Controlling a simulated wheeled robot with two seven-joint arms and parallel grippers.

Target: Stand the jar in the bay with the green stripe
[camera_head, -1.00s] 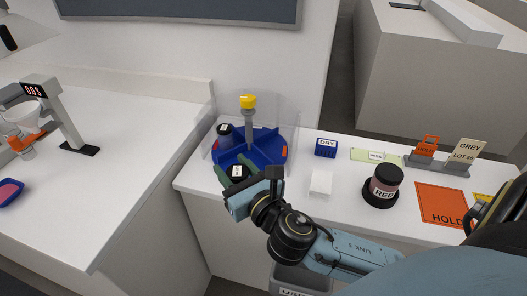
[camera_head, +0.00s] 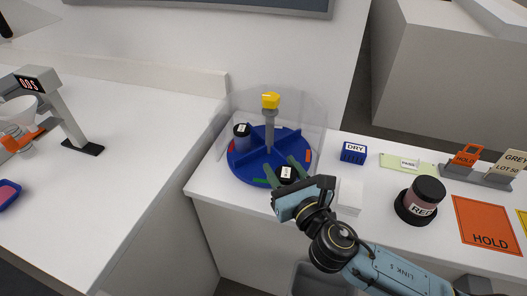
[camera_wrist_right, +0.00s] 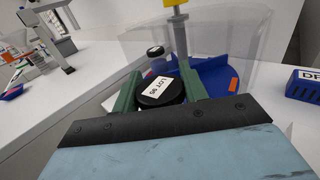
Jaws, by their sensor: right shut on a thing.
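A dark-lidded jar (camera_head: 287,173) with a white lot label sits between the green fingers of my right gripper (camera_head: 286,171). The gripper is shut on it, as the right wrist view also shows (camera_wrist_right: 160,90). The jar is at the front of the blue round carousel (camera_head: 240,168), slightly right of its post; I cannot tell whether its base touches the carousel floor. The carousel has divider walls and coloured rim stripes. A small green patch (camera_head: 261,182) shows on its front rim, left of the fingers. The jar's lower part is hidden. My left gripper is out of view.
A clear curved guard (camera_head: 318,115) surrounds the carousel's back, and a yellow-topped post (camera_head: 270,101) rises from its middle. Another jar (camera_head: 242,135) stands in the left bay. A blue DRY block (camera_head: 354,153), a white block (camera_head: 349,196) and a RED jar (camera_head: 421,198) stand to the right.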

